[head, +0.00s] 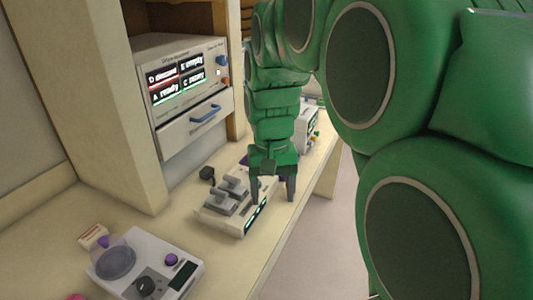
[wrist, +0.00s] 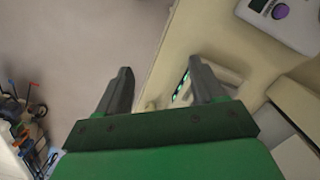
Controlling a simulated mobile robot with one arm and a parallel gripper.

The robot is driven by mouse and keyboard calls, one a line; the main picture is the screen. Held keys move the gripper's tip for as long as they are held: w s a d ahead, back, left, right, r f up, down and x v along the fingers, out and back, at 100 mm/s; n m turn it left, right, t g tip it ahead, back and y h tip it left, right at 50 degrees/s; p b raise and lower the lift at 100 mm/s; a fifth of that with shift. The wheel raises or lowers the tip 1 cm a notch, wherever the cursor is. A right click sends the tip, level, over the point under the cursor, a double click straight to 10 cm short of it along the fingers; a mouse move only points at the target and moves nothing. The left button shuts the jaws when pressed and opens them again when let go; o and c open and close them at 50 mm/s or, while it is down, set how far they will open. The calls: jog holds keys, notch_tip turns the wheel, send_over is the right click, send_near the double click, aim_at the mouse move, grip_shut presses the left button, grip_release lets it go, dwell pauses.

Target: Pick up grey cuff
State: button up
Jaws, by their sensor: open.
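I cannot make out a grey cuff for certain in either view. Several grey blocks (head: 226,194) sit on a low cream device (head: 221,219) on the counter, but I cannot tell whether one is the cuff. My gripper (head: 272,198) points down with its fingers apart at the right end of this device, near the counter's front edge. In the wrist view my gripper (wrist: 160,67) is open, with nothing visible held between the fingers. Part of the device (wrist: 181,88) with green lights shows beyond the fingers. My arm hides part of the counter behind it.
A cream cabinet unit (head: 184,58) with lit labels and a blue-handled drawer (head: 197,122) stands behind the counter (head: 262,252). A white device with a round grey pad (head: 115,263) lies front left. Floor (head: 313,240) is open to the right.

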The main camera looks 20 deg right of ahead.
jog(key=w+d+f+m, duration=0.1)
jog(key=w+d+m, duration=0.15)
jog(key=w, duration=0.75)
jog(key=w+d+m, duration=0.1)
jog(key=w+d, duration=0.3)
jog(key=w, duration=0.6)
jog(key=w+d+f+m, duration=0.1)
jog(key=w+d+f, duration=0.2)
jog(key=w, duration=0.2)
jog(key=w+d+f, duration=0.3)
jog(key=w, duration=0.3)
jog(key=w+d+f+m+t, duration=0.1)
jog(key=w+d+f, duration=0.2)
jog(key=w+d, duration=0.1)
jog(key=shift+w+f+m, duration=0.15)
jog(key=shift+w+m, duration=0.2)
jog(key=shift+w, duration=0.5)
jog(key=shift+w+d+f, duration=0.35)
jog(key=shift+w+f, duration=0.1)
jog(key=shift+s+f, duration=0.15)
jog(key=shift+f, duration=1.75)
jog(key=shift+s+f, duration=0.1)
jog(key=shift+f, duration=1.8)
jog(key=shift+c, duration=0.3)
jog(key=shift+d, duration=0.1)
jog(key=c, duration=1)
